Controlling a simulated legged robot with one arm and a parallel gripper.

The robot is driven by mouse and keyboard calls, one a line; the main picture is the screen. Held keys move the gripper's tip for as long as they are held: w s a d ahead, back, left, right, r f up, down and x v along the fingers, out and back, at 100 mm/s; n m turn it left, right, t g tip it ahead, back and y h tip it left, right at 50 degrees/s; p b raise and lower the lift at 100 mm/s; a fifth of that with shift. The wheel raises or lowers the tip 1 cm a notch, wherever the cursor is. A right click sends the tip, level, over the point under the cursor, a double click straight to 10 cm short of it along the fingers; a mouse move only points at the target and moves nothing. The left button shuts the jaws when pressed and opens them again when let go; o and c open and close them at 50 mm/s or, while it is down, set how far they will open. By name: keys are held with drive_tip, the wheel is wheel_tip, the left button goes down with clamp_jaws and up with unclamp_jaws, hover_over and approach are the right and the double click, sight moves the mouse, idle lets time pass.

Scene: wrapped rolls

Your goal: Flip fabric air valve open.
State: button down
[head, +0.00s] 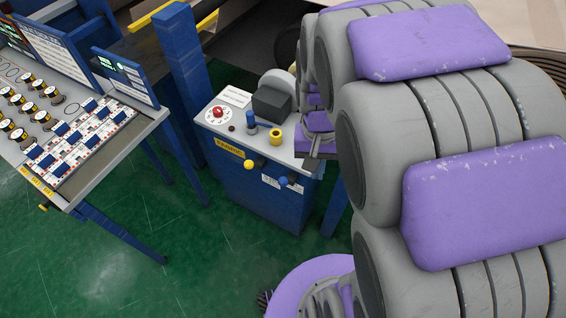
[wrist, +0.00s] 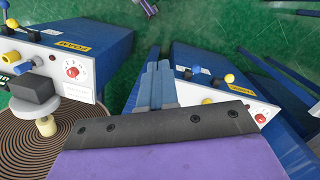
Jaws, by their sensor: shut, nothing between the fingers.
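A blue cabinet (head: 262,196) with a grey top stands in the middle of the head view. Its front has a yellow label that seems to read FABRIC (head: 230,147), a yellow ball-ended lever (head: 248,163) and a blue ball-ended lever (head: 283,181). In the wrist view, one similar box at right has a blue ball lever (wrist: 195,68) and a yellow ball lever (wrist: 229,78). My gripper (wrist: 158,66) is shut and empty, left of these levers and apart from them. In the head view my arm mostly hides it.
The cabinet top carries a red dial knob (head: 218,112), a dark block (head: 271,102) and a yellow cylinder (head: 276,137). A control desk (head: 70,185) stands at left, beside a blue post (head: 184,70). In the wrist view, a second box (wrist: 110,50) stands at left. Green floor lies between.

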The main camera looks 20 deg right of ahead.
drive_tip(key=w+d+f+m, duration=0.1)
drive_tip(key=w+d+f, duration=0.1)
drive_tip(key=w, duration=0.3)
drive_tip(key=m, duration=0.3)
hover_over(286, 182)
drive_tip(key=w+d, duration=0.4)
wheel_tip(286, 182, down, 14)
drive_tip(key=r, duration=0.1)
drive_tip(key=shift+m, duration=0.4)
drive_tip(key=a+f, duration=0.1)
drive_tip(key=f, duration=0.4)
drive_tip(key=a+f, duration=0.1)
drive_tip(key=f, duration=0.5)
drive_tip(key=a+f+b, duration=0.1)
drive_tip(key=f, duration=0.5)
drive_tip(key=shift+f, duration=0.15)
drive_tip(key=shift+s+a+f, duration=0.1)
drive_tip(key=shift+s+f, duration=0.1)
drive_tip(key=shift+s, duration=0.1)
drive_tip(key=shift+a+f, duration=0.1)
drive_tip(key=shift+a, duration=0.15)
drive_tip(key=shift+s+d+t, duration=0.1)
drive_tip(key=shift+d+t, duration=0.1)
drive_tip(key=shift+t, duration=0.1)
